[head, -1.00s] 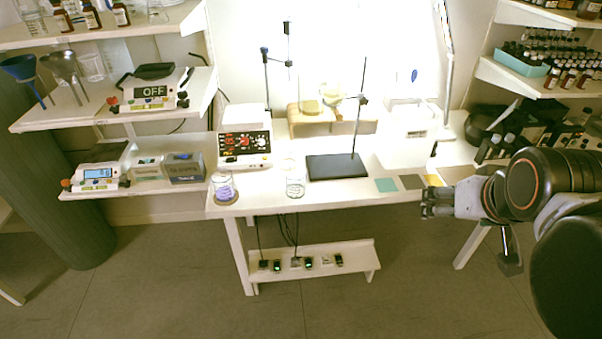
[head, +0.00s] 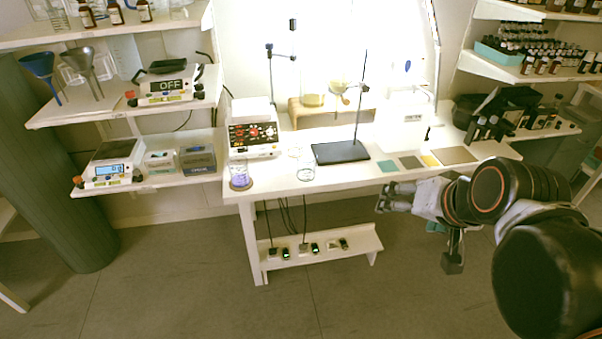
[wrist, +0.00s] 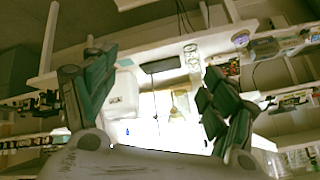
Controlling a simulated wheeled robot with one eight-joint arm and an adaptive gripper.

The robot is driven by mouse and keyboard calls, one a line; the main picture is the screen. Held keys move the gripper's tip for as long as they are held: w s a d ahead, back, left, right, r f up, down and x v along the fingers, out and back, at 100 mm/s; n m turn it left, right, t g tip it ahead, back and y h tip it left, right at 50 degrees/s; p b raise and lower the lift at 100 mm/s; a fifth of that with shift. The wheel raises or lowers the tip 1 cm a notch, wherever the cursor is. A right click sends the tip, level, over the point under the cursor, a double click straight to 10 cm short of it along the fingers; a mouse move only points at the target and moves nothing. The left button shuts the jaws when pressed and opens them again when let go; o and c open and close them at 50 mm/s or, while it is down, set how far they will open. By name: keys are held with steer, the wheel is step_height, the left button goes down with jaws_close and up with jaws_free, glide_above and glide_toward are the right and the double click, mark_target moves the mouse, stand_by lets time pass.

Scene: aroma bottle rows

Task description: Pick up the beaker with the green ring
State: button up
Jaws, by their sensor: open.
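A clear glass beaker (head: 305,172) stands at the front edge of the white bench (head: 275,187), left of centre in the head view. It also shows in the wrist view (wrist: 191,54), upside down. A second beaker with purple contents (head: 240,178) stands to its left on a round dark base. I cannot make out for certain a green ring on either beaker. My gripper (head: 388,198) is empty, in front of the bench and right of both beakers, clearly apart from them. In the wrist view my gripper (wrist: 155,72) has its two fingers spread wide.
A black stand with an upright rod (head: 340,152) is behind and right of the clear beaker. Coloured mats (head: 410,162) lie near the front edge at right. A low shelf (head: 320,250) sits beneath. Floor in front is clear.

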steer(key=w+a+f+m+t+y, duration=0.15)
steer(key=w+a+m, duration=0.25)
steer(key=w, duration=0.5)
steer(key=w+a+f+m+t+y, duration=0.1)
steer(key=w+a+m+y, duration=0.25)
steer(key=w, duration=0.55)
steer(key=w+a+f+m+t+y, duration=0.1)
steer(key=w+a+f+m, duration=0.1)
steer(key=w+a+m, duration=0.5)
steer(key=m+t+y, duration=0.2)
steer(key=m+t, duration=0.2)
steer(key=m, duration=0.8)
glide_toward(303, 153)
steer(key=shift+w+a+b, duration=0.3)
steer(key=shift+w+b, duration=0.2)
steer(key=shift+b, duration=0.2)
steer(key=b+x, duration=0.2)
steer(key=x, duration=0.3)
steer(key=shift+a, duration=0.15)
steer(key=shift+w+a+r+b, duration=0.15)
steer(key=shift+w+a+b, duration=0.05)
steer(key=shift+w+b, duration=0.1)
